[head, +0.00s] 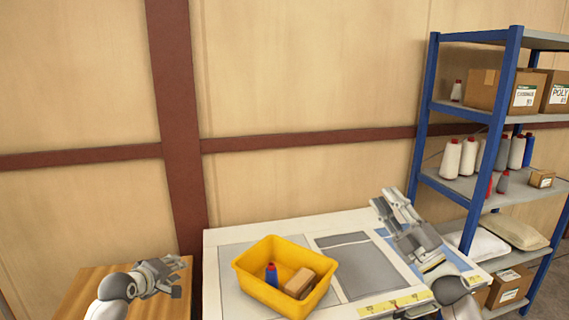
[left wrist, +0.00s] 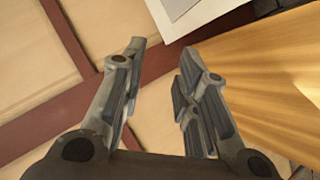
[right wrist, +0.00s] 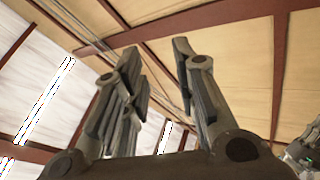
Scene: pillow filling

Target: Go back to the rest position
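My left gripper (head: 178,277) is above the small wooden table at the lower left of the head view. Its two fingers stand apart with nothing between them in the left wrist view (left wrist: 158,75). My right gripper (head: 391,204) is raised over the right part of the white worktable, pointing up and away. Its fingers are also apart and empty in the right wrist view (right wrist: 157,65). A yellow bin (head: 265,293) sits on the white worktable (head: 222,237) and holds a blue spool with a red top (head: 272,275) and a small brown box (head: 300,282).
A blue-framed shelf (head: 423,115) stands at the right with cartons (head: 490,92), several thread spools (head: 469,158) and pillows (head: 517,230). The wooden table (head: 88,283) is at the lower left. A panelled wall with dark red beams (head: 177,110) is behind.

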